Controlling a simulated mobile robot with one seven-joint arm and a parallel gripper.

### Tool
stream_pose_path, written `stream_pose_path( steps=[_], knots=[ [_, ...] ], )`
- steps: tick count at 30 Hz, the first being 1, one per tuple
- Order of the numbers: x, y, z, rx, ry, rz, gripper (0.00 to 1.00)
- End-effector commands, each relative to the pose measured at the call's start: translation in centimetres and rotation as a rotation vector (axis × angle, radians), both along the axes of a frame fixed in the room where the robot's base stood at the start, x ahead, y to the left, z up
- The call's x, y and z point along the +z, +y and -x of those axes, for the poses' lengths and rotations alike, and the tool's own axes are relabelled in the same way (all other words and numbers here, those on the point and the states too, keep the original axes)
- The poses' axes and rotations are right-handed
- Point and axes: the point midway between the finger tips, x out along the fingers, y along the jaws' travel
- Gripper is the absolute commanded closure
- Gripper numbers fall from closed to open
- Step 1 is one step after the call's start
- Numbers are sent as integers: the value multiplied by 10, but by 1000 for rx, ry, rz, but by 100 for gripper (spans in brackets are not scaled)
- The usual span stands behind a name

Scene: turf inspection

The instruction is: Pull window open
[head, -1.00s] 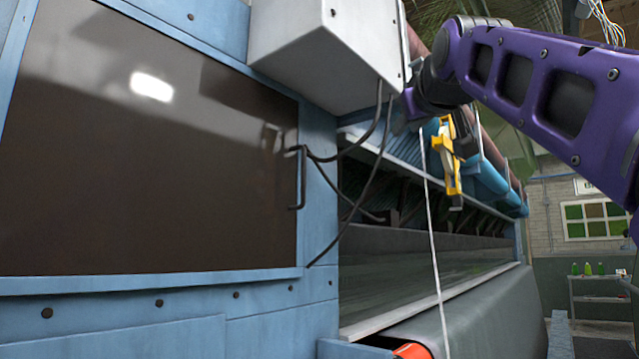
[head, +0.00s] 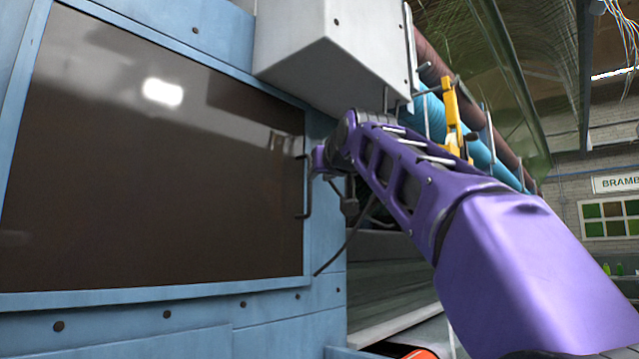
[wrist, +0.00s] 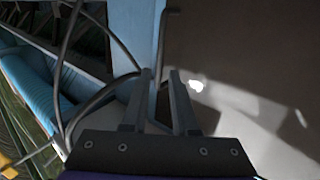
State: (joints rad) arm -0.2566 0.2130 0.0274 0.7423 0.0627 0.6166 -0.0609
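The window (head: 150,160) is a dark, glossy panel in a blue frame, filling the left of the head view. It looks closed. Its thin dark handle (head: 306,190) stands upright at the right edge. In the wrist view the handle (wrist: 161,38) runs from the top toward the gap between my fingertips. My gripper (wrist: 160,74) is open, with two grey fingers parted and nothing clearly held. I cannot tell whether the handle's near end lies between the fingers. In the head view my wrist is right beside the handle and its fingers are hard to make out.
A white box (head: 335,50) sits above and right of the window. Dark cables (wrist: 85,50) loop close to my gripper's left side. A yellow part (head: 453,115) and blue rollers (head: 478,150) lie behind my arm. A machine opening lies right of the window.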

Motion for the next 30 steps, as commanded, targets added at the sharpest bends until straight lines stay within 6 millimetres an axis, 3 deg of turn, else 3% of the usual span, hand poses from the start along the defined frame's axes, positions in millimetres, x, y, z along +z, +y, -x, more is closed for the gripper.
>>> stream_pose_path(
  steps=[6, 15, 29, 30],
  knots=[
    [3, 14, -41, 0, 3, 1, 73],
    [3, 26, -80, -1, 1, 1, 73],
    [0, 29, -89, 0, -1, 1, 73],
    [0, 29, -89, 0, -1, 1, 76]
  ],
)
